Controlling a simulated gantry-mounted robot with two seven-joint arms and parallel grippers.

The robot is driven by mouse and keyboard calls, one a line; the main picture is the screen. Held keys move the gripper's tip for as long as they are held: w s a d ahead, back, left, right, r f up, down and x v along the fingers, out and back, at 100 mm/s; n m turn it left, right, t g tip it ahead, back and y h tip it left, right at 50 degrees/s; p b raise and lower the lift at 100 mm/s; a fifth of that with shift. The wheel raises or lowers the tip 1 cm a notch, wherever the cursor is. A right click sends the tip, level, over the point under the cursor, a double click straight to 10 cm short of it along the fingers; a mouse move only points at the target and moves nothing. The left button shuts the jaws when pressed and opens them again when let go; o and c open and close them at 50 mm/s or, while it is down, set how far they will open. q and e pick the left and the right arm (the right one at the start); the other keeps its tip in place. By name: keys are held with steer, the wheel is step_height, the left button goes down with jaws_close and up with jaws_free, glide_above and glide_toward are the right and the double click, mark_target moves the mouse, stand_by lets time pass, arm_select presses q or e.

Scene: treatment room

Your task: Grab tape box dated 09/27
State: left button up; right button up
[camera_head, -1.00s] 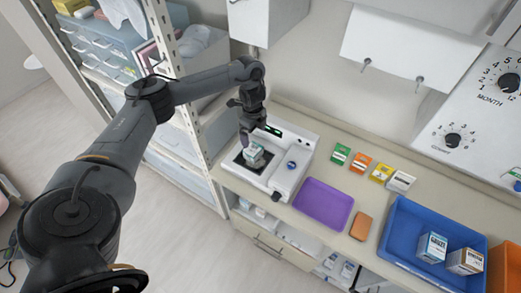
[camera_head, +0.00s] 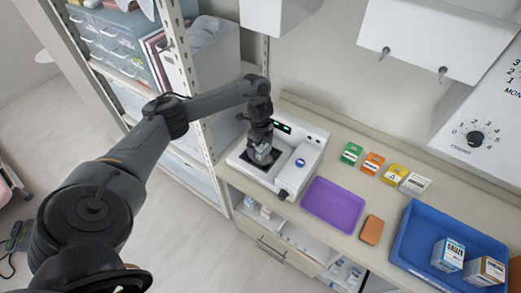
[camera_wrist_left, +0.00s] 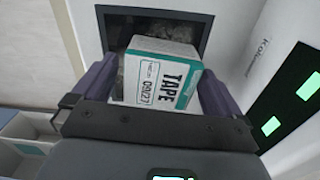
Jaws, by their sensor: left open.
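The tape box (camera_wrist_left: 160,75) is white with a teal edge and reads TAPE and 09/27 in the left wrist view. It sits over the dark square recess of the white machine (camera_head: 309,152). In the head view the tape box (camera_head: 263,157) is partly hidden by my left gripper (camera_head: 262,150). My left gripper is open, pointing down, with its purple-grey fingers (camera_wrist_left: 156,88) on either side of the box. Whether the fingers touch the box cannot be told. My right gripper is not in view.
A purple tray (camera_head: 333,204) and an orange-brown block (camera_head: 372,230) lie right of the machine. Several small coloured boxes stand behind them. A blue bin (camera_head: 412,225) holds a gauze box (camera_head: 448,254) and another box (camera_head: 484,270). A shelf rack (camera_head: 186,75) stands left.

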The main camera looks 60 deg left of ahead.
arm_select(q)
steer(key=c, duration=1)
steer(key=shift+c, duration=0.2)
